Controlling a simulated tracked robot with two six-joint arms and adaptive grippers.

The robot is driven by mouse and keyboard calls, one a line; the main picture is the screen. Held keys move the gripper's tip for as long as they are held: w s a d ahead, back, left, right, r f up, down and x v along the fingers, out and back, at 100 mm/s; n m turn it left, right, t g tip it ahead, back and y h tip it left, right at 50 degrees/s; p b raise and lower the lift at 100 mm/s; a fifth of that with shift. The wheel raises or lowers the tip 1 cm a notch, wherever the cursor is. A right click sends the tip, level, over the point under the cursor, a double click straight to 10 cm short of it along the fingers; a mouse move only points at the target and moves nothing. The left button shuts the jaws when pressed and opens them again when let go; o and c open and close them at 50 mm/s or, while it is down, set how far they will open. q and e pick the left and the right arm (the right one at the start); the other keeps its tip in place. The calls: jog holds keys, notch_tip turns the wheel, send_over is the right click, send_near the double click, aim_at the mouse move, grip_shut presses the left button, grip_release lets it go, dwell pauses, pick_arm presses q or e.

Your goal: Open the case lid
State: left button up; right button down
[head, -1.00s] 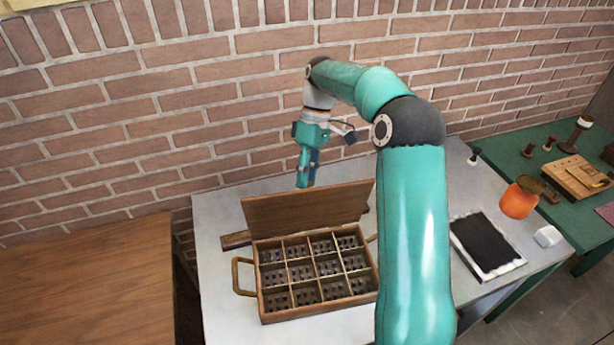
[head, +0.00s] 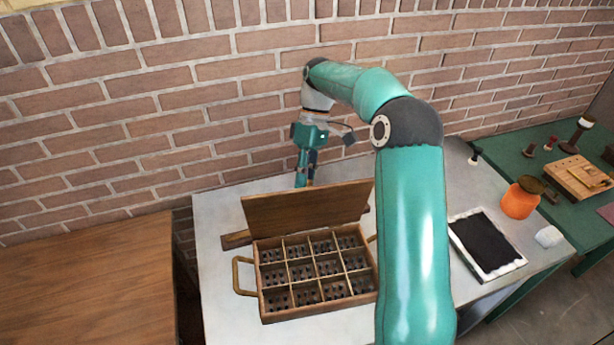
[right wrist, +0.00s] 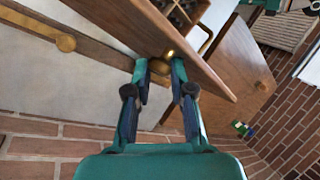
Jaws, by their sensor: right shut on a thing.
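The wooden case (head: 262,300) stands on the grey table, its grid of compartments facing up and holding small dark pieces. Its lid (head: 306,207) stands up, leaning back along the rear edge of the case. My right gripper (head: 304,183) is behind the lid's top edge. In the right wrist view my right gripper (right wrist: 163,68) is shut on a small brass knob (right wrist: 169,54) at the lid (right wrist: 205,80); the fingers partly hide the knob. My left gripper is not in view.
A wooden bar (head: 236,240) lies behind the case. A case handle (head: 236,276) sticks out at left. A dark pad (head: 488,246), white block (head: 548,237) and orange jar (head: 519,201) are to the right. A brick wall (head: 220,120) rises close behind.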

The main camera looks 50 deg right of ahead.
jog(key=shift+f, duration=0.5)
jog(key=c, duration=1.1)
grip_release()
jog(key=shift+c, duration=0.2)
jog(key=shift+o, duration=0.8)
jog(key=shift+w+d, duration=0.15)
jog(key=shift+w, duration=0.15)
jog(key=v, duration=0.7)
jog(key=shift+r, duration=0.2)
